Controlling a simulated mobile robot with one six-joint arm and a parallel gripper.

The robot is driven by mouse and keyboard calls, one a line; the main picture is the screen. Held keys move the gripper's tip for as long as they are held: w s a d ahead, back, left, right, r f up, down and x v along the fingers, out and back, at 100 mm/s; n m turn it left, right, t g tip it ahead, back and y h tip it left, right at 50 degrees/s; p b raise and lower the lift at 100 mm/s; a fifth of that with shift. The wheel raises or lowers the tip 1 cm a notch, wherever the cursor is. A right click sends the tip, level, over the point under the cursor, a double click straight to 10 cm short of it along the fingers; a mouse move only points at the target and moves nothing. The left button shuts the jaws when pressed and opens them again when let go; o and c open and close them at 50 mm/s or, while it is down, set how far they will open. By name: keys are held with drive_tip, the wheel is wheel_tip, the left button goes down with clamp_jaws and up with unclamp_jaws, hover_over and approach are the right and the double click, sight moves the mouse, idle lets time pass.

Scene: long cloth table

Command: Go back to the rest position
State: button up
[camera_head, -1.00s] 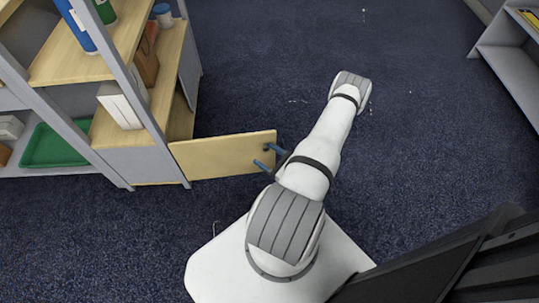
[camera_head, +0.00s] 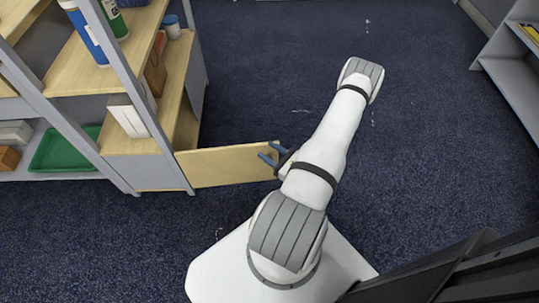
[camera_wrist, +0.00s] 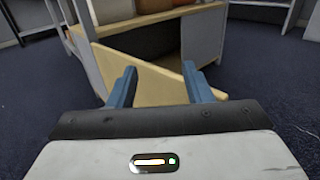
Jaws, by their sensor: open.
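My gripper (camera_head: 268,153) is open, its two blue fingers pointing left toward the shelf unit. In the head view the fingers overlap the free end of a light wooden door panel (camera_head: 225,166), which stands swung out from the bottom of the shelf unit. In the wrist view the open fingers (camera_wrist: 160,86) show with the wooden panel (camera_wrist: 150,84) beyond and between them. I cannot tell whether the fingers touch it. My white arm reaches out over the floor, bent at its far elbow.
The shelf unit (camera_head: 164,176) stands at left with bottles, a white box (camera_head: 128,116) and a green tray (camera_head: 62,150). Another grey shelf (camera_head: 510,78) stands at far right. Dark blue carpet (camera_head: 430,150) is clear between them.

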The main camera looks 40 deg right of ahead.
idle(0.5)
drive_tip(key=w+a+r+n+g+y+p, duration=0.1)
drive_tip(key=a+r+n+g+y+p, duration=0.35)
drive_tip(key=r, duration=0.65)
drive_tip(key=w+a+r+n+g+y+p, duration=0.1)
drive_tip(key=a+r+n+g+y+p, duration=0.1)
drive_tip(key=a+r+n+g, duration=0.55)
drive_tip(key=w+a+r+n+g+y+p, duration=0.1)
drive_tip(key=a+r+n+g+y+p, duration=0.4)
drive_tip(key=r, duration=0.9)
drive_tip(key=s+a+r+n+h+p, duration=0.1)
drive_tip(key=s+r+n+h+p, duration=0.2)
drive_tip(key=r, duration=0.6)
drive_tip(key=s+a+r+n+t+h+p, duration=0.1)
drive_tip(key=s+r+n+h+p, duration=0.2)
drive_tip(key=r+n+h, duration=0.4)
drive_tip(key=s+a+r+n+t+h+p, duration=0.1)
drive_tip(key=r+n+h+p, duration=0.4)
drive_tip(key=r, duration=0.7)
drive_tip(key=s+a+n+h, duration=0.1)
drive_tip(key=s, duration=0.1)
drive_tip(key=shift+s+r, duration=0.35)
drive_tip(key=shift+s, duration=0.05)
